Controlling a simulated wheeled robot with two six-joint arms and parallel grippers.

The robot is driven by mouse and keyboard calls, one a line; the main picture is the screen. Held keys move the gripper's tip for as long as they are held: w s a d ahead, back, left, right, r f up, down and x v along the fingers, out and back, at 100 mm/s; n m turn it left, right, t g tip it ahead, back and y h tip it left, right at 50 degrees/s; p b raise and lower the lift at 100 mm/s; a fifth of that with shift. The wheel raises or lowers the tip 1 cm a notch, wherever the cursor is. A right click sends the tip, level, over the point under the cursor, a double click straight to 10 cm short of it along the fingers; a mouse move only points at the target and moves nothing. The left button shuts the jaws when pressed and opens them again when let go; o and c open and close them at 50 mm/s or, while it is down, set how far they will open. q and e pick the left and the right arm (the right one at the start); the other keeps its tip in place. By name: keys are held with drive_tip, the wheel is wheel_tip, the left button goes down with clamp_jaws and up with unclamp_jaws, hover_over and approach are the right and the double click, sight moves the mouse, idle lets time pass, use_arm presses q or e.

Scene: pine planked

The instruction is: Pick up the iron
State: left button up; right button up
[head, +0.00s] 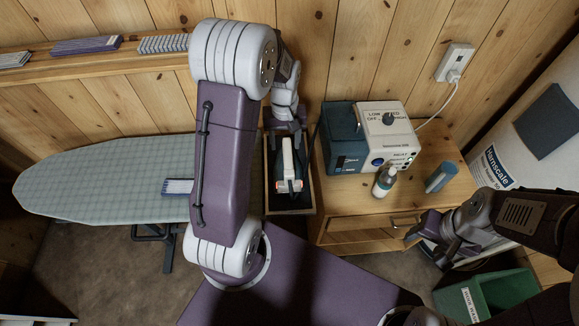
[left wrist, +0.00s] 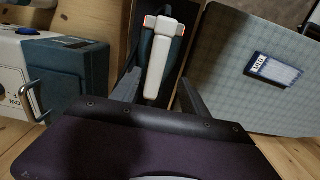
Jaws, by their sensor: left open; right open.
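The iron (head: 291,172) has a white handle, a dark teal body and small orange-red parts at one end. It sits in a dark-lined wooden tray (head: 269,204) at the right end of the ironing board. My left gripper (head: 286,128) is open over the far end of the iron. In the left wrist view the iron (left wrist: 158,50) lies ahead of and between the two spread fingers of my left gripper (left wrist: 160,88). I cannot tell whether they touch it. My right gripper (head: 437,243) is open and empty in front of the wooden cabinet, away from the iron.
A green bin (head: 497,291) is at lower right.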

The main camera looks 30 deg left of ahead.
sight(288, 151)
use_arm(q)
drive_tip(key=shift+a+f, duration=0.1)
drive_tip(key=shift+f, duration=0.4)
drive_tip(key=f, duration=0.3)
drive_tip(key=f+p, duration=0.1)
drive_tip(key=shift+w+d+f, duration=0.35)
drive_tip(key=shift+f, duration=0.25)
drive_tip(key=shift+f, duration=0.25)
clamp_jaws()
drive_tip(key=shift+r, duration=0.1)
idle(0.8)
